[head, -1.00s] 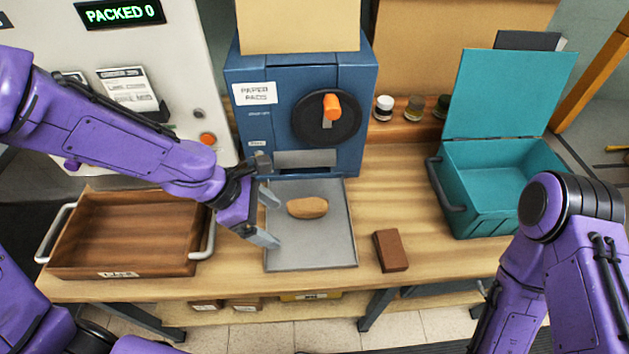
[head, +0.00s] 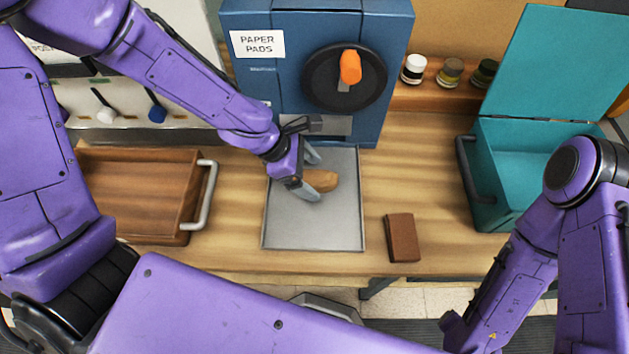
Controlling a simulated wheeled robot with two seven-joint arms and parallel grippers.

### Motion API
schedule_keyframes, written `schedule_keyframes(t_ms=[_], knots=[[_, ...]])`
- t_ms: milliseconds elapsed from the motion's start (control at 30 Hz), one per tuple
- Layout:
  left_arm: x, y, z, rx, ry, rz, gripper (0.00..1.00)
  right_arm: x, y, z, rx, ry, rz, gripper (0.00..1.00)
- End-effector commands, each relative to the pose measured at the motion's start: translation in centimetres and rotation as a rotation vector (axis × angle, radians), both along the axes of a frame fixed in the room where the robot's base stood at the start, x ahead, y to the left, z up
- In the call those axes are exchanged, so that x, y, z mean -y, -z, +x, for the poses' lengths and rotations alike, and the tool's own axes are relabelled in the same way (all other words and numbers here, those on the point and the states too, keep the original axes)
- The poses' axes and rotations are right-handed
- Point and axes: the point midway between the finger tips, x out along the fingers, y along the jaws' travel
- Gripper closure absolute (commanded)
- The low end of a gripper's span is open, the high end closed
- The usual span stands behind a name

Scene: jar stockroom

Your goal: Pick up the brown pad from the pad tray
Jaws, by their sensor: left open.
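The brown pad (head: 322,181) lies on the grey pad tray (head: 320,228) in front of the blue paper-pad machine. It is oval and tan-brown. My left gripper (head: 313,176) is over the tray with its two fingers apart, one on the far side and one on the near side of the pad's left part. The fingers and wrist hide the pad's left end. I cannot tell whether the fingers touch it. My right gripper is not in view; only my right arm shows at the right.
A dark brown block (head: 402,238) lies right of the tray. A teal open box (head: 487,205) stands at right. The blue dispenser (head: 275,70) rises behind the tray. Small jars (head: 450,72) stand behind.

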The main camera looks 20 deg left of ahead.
Motion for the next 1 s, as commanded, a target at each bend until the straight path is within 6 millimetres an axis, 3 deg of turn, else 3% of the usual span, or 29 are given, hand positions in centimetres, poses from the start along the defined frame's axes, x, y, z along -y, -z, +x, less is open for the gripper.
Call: schedule_keyframes(t_ms=[100,333,367,500,533,833,1000], knots=[[0.8,1.6,0.2,0.0,0.0,0.001,0.13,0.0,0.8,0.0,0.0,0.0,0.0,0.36],[1.0,1.6,0.3,0.001,-0.001,0.001,0.13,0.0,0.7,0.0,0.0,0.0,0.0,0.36],[1.0,1.6,0.3,0.001,-0.001,0.001,0.19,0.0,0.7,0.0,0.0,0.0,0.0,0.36],[1.0,1.6,0.3,0.001,0.0,0.001,0.65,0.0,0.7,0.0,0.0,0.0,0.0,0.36],[1.0,1.6,0.3,0.001,0.0,0.001,0.67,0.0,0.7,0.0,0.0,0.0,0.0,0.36],[1.0,1.4,0.3,0.001,-0.001,0.001,0.68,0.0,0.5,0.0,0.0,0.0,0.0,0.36],[1.0,0.2,0.3,0.0,0.001,0.0,0.68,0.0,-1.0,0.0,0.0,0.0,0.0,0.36]])
